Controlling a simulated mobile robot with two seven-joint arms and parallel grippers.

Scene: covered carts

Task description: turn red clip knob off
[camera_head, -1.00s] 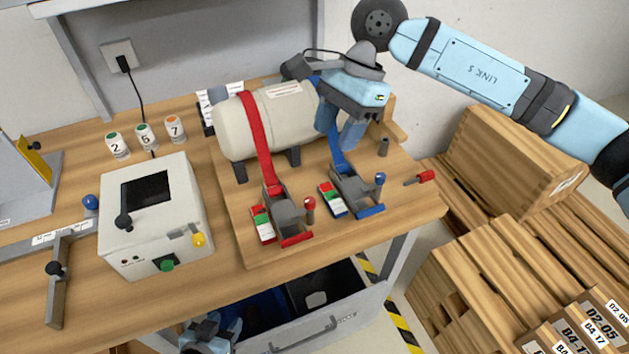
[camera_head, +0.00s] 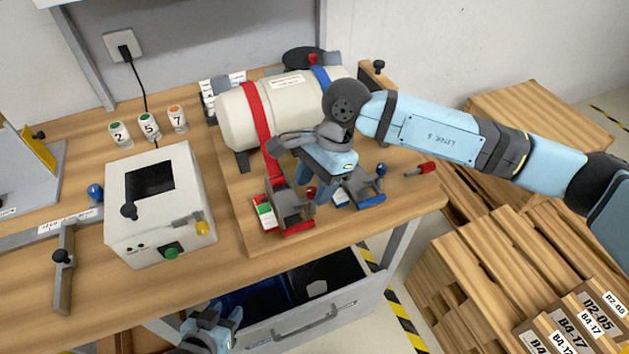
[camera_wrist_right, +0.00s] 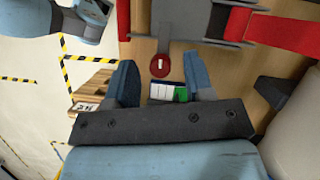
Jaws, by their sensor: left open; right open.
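The red clip (camera_head: 288,214) is grey with a red base and sits on the wooden board, holding the red strap. Its red knob (camera_head: 311,192) stands at its right side, partly behind my right gripper (camera_head: 322,194). In the right wrist view the knob (camera_wrist_right: 160,66) is a red disc with a white mark, between and just ahead of my two open fingers (camera_wrist_right: 161,70). I cannot tell how far above it the fingertips are, and no contact shows. My left gripper (camera_head: 222,316) is at the bottom edge, below the table front, open and empty.
The blue clip (camera_head: 366,190) is close on the right, partly hidden by my right gripper. The red strap (camera_head: 259,125) runs over a cream tank (camera_head: 235,122). A white box (camera_head: 190,180) with knobs stands left. A red-handled tool (camera_head: 424,168) lies right.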

